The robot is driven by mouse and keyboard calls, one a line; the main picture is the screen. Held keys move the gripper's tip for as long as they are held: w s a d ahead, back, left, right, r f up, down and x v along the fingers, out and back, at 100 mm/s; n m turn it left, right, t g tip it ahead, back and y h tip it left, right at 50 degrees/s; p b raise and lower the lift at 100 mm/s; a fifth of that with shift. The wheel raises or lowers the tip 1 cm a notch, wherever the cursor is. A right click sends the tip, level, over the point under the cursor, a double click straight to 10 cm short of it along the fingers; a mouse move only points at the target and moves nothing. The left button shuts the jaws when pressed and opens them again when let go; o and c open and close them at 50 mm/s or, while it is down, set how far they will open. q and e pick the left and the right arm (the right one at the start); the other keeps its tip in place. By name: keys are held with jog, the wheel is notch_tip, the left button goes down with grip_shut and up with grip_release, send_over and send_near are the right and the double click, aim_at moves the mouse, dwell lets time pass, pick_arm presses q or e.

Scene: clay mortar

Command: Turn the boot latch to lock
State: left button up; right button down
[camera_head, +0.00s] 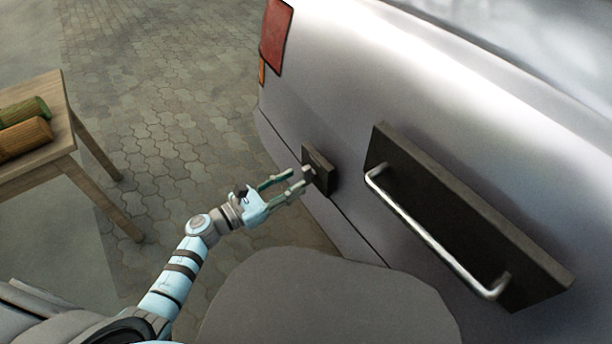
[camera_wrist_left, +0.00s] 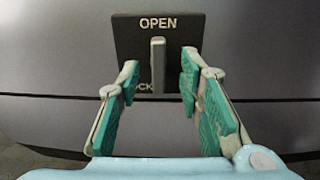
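The boot latch is a dark square plate (camera_head: 321,172) with a small grey lever, fixed low on the silver car's rear. In the left wrist view the plate (camera_wrist_left: 128,36) reads OPEN at the top, with a partly hidden label ending in "CK" below. The grey lever (camera_wrist_left: 158,62) stands upright there. My left gripper (camera_head: 299,179) is open, its fingertips just in front of the plate. In the left wrist view the open green-padded fingers (camera_wrist_left: 158,82) stand on either side of the lever, with gaps visible. My right gripper is not in view.
A silver bar handle (camera_head: 430,240) on a dark backing plate (camera_head: 540,268) sits right of the latch. Paved ground (camera_head: 150,90) between is clear.

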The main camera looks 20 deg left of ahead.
aim_at(302, 177)
pick_arm(q)
jog(key=x, duration=0.4)
jog(key=shift+w+d+f, duration=0.15)
jog(key=shift+w+f, duration=0.05)
jog(key=shift+w, duration=0.15)
jog(key=shift+w+d+r, duration=0.1)
jog(key=shift+w+d, duration=0.05)
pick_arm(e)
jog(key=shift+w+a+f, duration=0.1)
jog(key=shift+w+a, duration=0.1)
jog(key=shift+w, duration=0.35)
pick_arm(q)
jog(key=shift+c, duration=0.4)
grip_shut()
